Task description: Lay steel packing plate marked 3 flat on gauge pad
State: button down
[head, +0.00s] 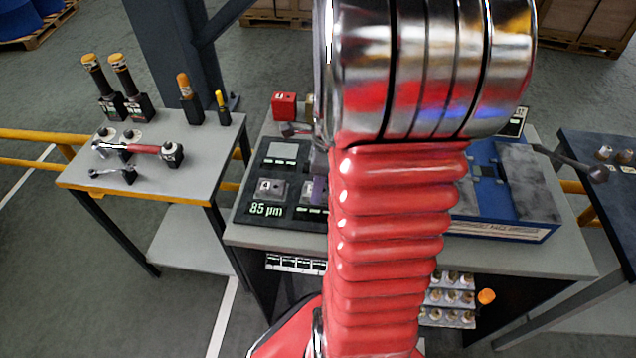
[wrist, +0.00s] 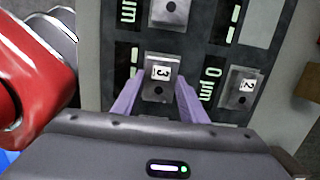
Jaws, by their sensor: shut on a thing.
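The steel packing plate marked 3 (wrist: 161,73) is between the two purple fingers of my gripper (wrist: 158,98), which is shut on it. It appears level, over a dark gauge panel (wrist: 205,50); I cannot tell whether it touches the panel. A plate marked 2 (wrist: 240,88) lies to its right beside a "0 µm" reading. Another plate (wrist: 171,12) is above, cut by the frame edge. In the head view, a plate marked 4 (head: 267,189) lies on the panel by "85 µm". A bare light gauge pad (head: 283,152) is behind it. My arm hides most of the gripper there.
A blue case (head: 510,190) stands right of the panel on the same bench. A red block (head: 284,106) is at the back left. A side table (head: 165,185) at left holds tools, including a red-handled one (head: 140,148). A dark table (head: 605,175) is at far right.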

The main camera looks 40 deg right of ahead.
jog(key=shift+f, duration=0.3)
jog(key=c, duration=1)
grip_release()
notch_tip(320, 180, up, 14)
jog(key=s+d, duration=0.1)
jog(key=shift+s+f, duration=0.2)
notch_tip(320, 180, up, 6)
dwell(0.4)
